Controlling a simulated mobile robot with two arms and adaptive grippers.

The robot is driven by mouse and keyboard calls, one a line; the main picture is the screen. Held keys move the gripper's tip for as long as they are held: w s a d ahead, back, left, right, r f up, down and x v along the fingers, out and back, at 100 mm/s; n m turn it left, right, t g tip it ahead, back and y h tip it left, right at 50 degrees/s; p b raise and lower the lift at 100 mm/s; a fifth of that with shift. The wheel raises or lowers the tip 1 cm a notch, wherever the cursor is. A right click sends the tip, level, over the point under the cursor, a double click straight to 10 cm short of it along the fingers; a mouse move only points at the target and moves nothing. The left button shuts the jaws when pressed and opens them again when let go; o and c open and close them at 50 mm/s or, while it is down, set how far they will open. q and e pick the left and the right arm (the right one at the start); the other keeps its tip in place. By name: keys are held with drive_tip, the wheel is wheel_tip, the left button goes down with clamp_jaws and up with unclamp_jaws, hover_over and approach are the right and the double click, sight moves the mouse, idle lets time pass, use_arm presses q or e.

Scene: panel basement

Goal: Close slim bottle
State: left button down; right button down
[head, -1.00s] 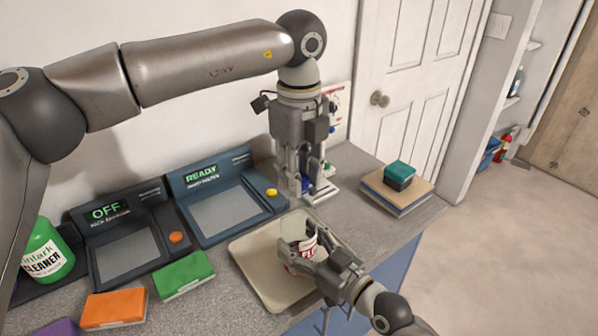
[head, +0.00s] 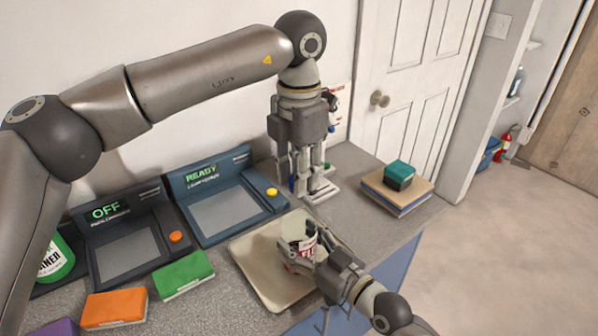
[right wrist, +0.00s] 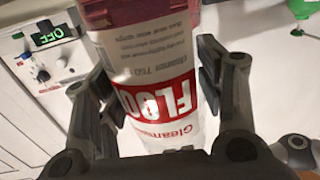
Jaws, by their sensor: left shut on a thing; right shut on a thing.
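A white bottle with a red label (head: 298,256) stands upright over the beige tray at the front of the counter. My right gripper (head: 314,252) is shut around its side. The right wrist view shows this bottle (right wrist: 155,70) between both fingers, with part of "FLOOR" and "Cleaner" readable upside down. Its pale top shows in the head view, but I cannot tell whether a cap is on it. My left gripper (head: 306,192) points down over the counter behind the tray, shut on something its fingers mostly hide. A little blue shows beside the fingers.
The beige tray (head: 262,272) lies under the bottle. A blue READY device (head: 222,208) and a dark OFF device (head: 126,256) stand along the wall. Green (head: 184,276) and orange (head: 115,309) boxes lie in front. Stacked books (head: 394,190) carry a teal box (head: 399,175).

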use_arm(q)
drive_tip(key=m, duration=0.9)
drive_tip(key=shift+m, duration=0.3)
drive_tip(key=m, duration=0.4)
drive_tip(key=shift+m, duration=0.4)
drive_tip(key=m, duration=0.4)
drive_tip(key=shift+w, duration=0.1)
drive_tip(key=c, duration=1.1)
unclamp_jaws()
drive_tip(key=shift+r, duration=2.2)
drive_tip(key=shift+c, duration=0.3)
